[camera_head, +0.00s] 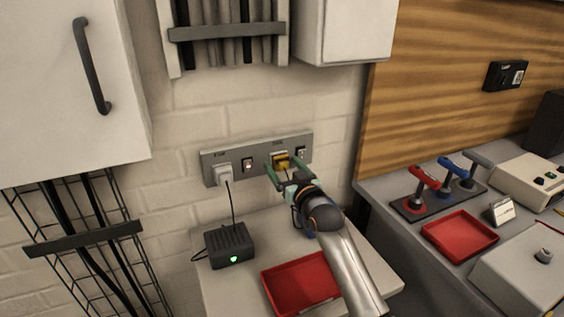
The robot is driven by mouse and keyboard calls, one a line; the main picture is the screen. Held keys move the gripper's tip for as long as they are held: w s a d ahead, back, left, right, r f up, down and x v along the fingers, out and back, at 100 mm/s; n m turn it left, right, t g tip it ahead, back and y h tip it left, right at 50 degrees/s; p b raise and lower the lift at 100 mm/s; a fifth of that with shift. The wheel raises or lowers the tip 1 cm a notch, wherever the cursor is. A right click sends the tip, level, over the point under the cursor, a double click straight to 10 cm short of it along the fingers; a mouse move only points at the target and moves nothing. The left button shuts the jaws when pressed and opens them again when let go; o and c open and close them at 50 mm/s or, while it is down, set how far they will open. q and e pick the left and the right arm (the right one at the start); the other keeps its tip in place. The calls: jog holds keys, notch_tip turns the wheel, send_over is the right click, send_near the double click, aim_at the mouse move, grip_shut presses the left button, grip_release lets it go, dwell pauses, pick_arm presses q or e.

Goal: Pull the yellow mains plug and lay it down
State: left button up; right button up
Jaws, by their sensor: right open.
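The yellow mains plug (281,160) sits in the right socket of a grey socket panel (262,151) on the brick wall. My right gripper (284,169) is open in front of the panel, with its green fingers to either side of the yellow plug. I cannot tell whether the fingers touch it. The lower part of the plug and its cable are partly hidden by the gripper. A white plug (223,173) sits in the left socket. My left gripper is not in view.
Below the panel, a small table (213,287) carries a black box (229,246) with a green light and a red tray (296,284), partly covered by my right arm. A bench at right holds levers (451,172), another red tray (460,236) and instrument boxes. White cabinets (60,100) overhang.

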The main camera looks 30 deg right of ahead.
aim_at(284, 167)
jog(key=shift+c, duration=0.3)
grip_shut()
dwell(0.6)
jog(key=shift+s+p, duration=0.1)
jog(key=shift+p, duration=0.2)
jog(key=shift+s+a+r+p, duration=0.1)
jog(key=shift+s+a+p, duration=0.05)
jog(key=shift+s+p, duration=1.9)
jog(key=shift+s, duration=0.85)
